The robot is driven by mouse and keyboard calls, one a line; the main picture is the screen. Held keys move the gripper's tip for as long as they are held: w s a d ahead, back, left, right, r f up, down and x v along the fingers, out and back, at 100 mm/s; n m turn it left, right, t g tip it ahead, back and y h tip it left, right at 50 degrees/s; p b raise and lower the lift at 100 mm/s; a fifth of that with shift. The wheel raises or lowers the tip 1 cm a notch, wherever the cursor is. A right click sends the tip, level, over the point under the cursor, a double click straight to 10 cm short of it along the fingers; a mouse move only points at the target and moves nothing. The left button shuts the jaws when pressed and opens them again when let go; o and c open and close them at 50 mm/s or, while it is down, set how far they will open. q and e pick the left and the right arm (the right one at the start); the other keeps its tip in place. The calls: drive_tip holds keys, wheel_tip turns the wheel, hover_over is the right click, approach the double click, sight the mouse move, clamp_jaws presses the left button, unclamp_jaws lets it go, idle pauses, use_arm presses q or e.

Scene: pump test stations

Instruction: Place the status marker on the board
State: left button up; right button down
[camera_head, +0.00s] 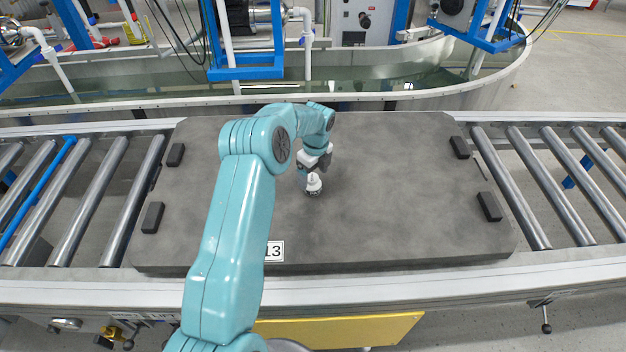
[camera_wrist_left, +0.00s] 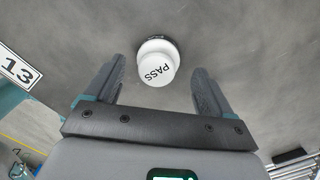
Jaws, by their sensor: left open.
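The status marker (camera_head: 314,184) is a small white knob on a dark round base. It stands on the dark grey board (camera_head: 400,200), near its middle. In the left wrist view the marker (camera_wrist_left: 157,64) shows its white top with the word PASS. My left gripper (camera_head: 307,178) is just above and around the marker. In the wrist view its two fingers (camera_wrist_left: 155,85) are spread, one on each side, with a gap to the marker. My right gripper is not in view.
The board lies on a roller conveyor (camera_head: 545,190) with metal rollers left and right. A plate reading 13 (camera_head: 273,251) is at the board's front edge. Black blocks (camera_head: 489,206) sit near the board's sides. A water basin (camera_head: 400,85) is behind. The board's right half is clear.

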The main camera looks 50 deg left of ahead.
sight(315, 178)
use_arm(q)
wheel_tip(315, 178, up, 9)
drive_tip(key=shift+d+f, duration=0.15)
drive_tip(key=shift+d, duration=0.15)
